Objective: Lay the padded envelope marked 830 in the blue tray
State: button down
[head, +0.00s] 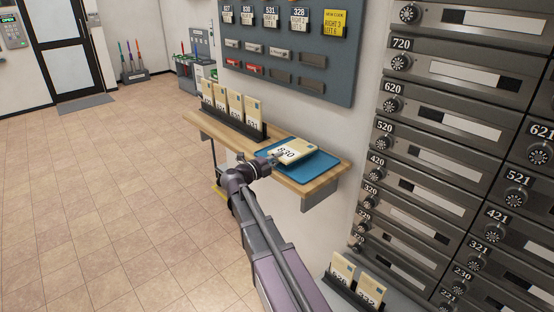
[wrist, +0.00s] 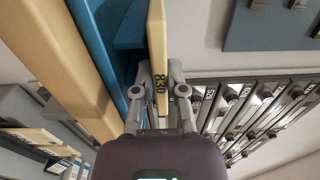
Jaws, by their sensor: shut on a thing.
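The padded envelope marked 830 (head: 297,149) is cream-coloured and lies nearly flat over the blue tray (head: 306,167) in the head view. My gripper (head: 276,160) reaches it from the left and is shut on its near edge. I cannot tell whether the envelope touches the tray floor.
The tray sits on a wooden shelf (head: 328,173) fixed to the wall. A dark rack (head: 248,127) with several envelopes stands at its far end. A board with tags (head: 290,45) hangs above. Mailboxes (head: 425,130) fill the right side. Another envelope rack (head: 345,290) is at the bottom.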

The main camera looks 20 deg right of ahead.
jog(key=c, duration=0.5)
grip_release()
jog(key=shift+s+f, duration=0.1)
jog(key=shift+f, duration=0.15)
jog(key=shift+c, duration=0.2)
jog(key=shift+f+b, duration=0.3)
jog(key=shift+b, duration=0.2)
jog(key=shift+c, duration=1.4)
jog(key=shift+s, duration=0.1)
